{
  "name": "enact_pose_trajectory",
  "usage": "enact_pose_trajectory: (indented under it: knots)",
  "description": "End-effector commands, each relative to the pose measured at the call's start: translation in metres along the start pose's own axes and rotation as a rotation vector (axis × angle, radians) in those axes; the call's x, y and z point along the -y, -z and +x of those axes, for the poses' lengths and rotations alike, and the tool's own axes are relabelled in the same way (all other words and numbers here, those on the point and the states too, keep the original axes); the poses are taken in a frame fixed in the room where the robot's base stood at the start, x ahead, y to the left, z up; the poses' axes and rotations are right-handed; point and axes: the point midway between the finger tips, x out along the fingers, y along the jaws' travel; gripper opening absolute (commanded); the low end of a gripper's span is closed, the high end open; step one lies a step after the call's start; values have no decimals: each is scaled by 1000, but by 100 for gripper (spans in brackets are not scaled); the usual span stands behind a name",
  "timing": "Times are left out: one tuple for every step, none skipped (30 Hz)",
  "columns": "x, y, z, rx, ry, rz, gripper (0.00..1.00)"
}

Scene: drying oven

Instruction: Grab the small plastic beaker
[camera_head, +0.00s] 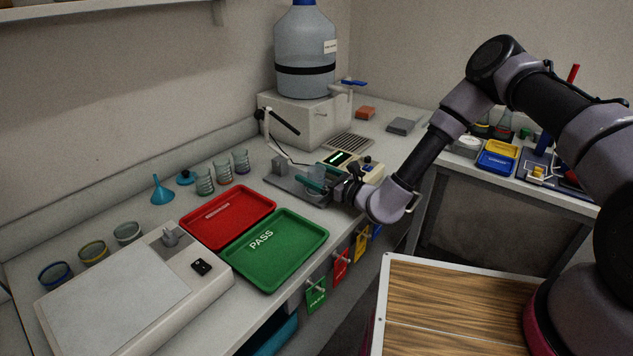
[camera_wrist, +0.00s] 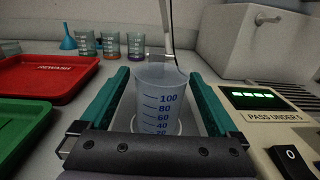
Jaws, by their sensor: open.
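The small plastic beaker (camera_wrist: 158,92) is clear with blue graduation marks up to 100. In the wrist view it stands upright between the two teal fingers of my gripper (camera_wrist: 160,88). Gaps show on both sides, so the fingers are around it and not visibly touching it. In the head view my gripper (camera_head: 315,178) reaches over a grey instrument platform (camera_head: 285,187), and the beaker there is small and partly hidden by the fingers. The beaker's lower part is hidden by the gripper body in the wrist view.
A red tray (camera_head: 228,217) and a green PASS tray (camera_head: 275,250) lie to the left. Several beakers and a blue funnel (camera_head: 162,191) stand behind. A large carboy (camera_head: 304,55) rests on a box behind.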

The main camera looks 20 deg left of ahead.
Motion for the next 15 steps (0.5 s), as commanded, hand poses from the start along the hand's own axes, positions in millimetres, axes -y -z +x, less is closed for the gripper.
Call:
enact_pose_trajectory:
  knots:
    - [0, 0, 8, 2, 0, 0, 96]
    - [0, 0, 11, 1, 0, -1, 96]
    - [0, 0, 15, 1, 0, 0, 96]
    - [0, 0, 18, 1, 1, -1, 96]
    - [1, 0, 20, 1, 1, -1, 96]
    - [1, 0, 21, 0, 0, -1, 96]
    - [0, 0, 22, 0, 0, -1, 96]
    - [0, 0, 22, 0, 0, 0, 96]
    - [0, 0, 22, 0, 0, 0, 96]
    - [0, 0, 22, 0, 0, 0, 96]
    - [0, 0, 22, 0, 0, 0, 96]
    - [0, 0, 22, 0, 0, 0, 96]
    - [0, 0, 22, 0, 0, 0, 92]
    - [0, 0, 22, 0, 0, 0, 81]
    - [0, 0, 22, 0, 0, 0, 66]
